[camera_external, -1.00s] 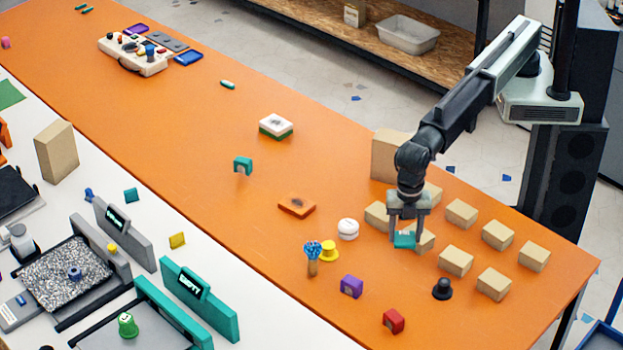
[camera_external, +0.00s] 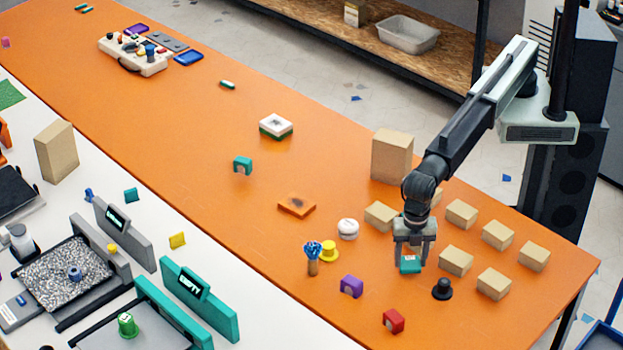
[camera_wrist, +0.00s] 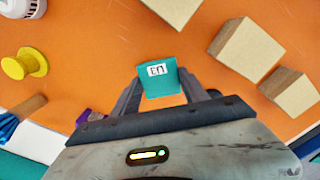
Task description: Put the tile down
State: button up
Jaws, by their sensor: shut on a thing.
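My gripper (camera_external: 411,262) is shut on a teal tile (camera_external: 410,266), pointing down over the orange table (camera_external: 200,130). In the wrist view the teal tile (camera_wrist: 160,82) sits between the two fingers and bears a white label with dark marks. In the outside view the tile is low over the table, between the cardboard boxes and the purple block; I cannot tell whether it touches the surface.
Several cardboard boxes (camera_external: 456,261) stand right of and behind my gripper. A black knob (camera_external: 442,289) is close on the right. A purple block (camera_external: 351,286), yellow spool (camera_external: 328,250), white round thing (camera_external: 348,229) and red block (camera_external: 393,321) lie nearby. Bare table shows in front.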

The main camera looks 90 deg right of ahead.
aim_at(410, 263)
notch_tip(410, 263, down, 2)
jog(key=shift+f+b, duration=0.25)
jog(key=shift+b, duration=0.25)
jog(key=shift+r, duration=0.25)
jog(key=shift+f, duration=0.15)
jog(key=o, duration=1.3)
jog(key=shift+o, duration=0.2)
notch_tip(410, 263, up, 12)
jog(key=p, duration=1.2)
jog(key=shift+r, duration=0.2)
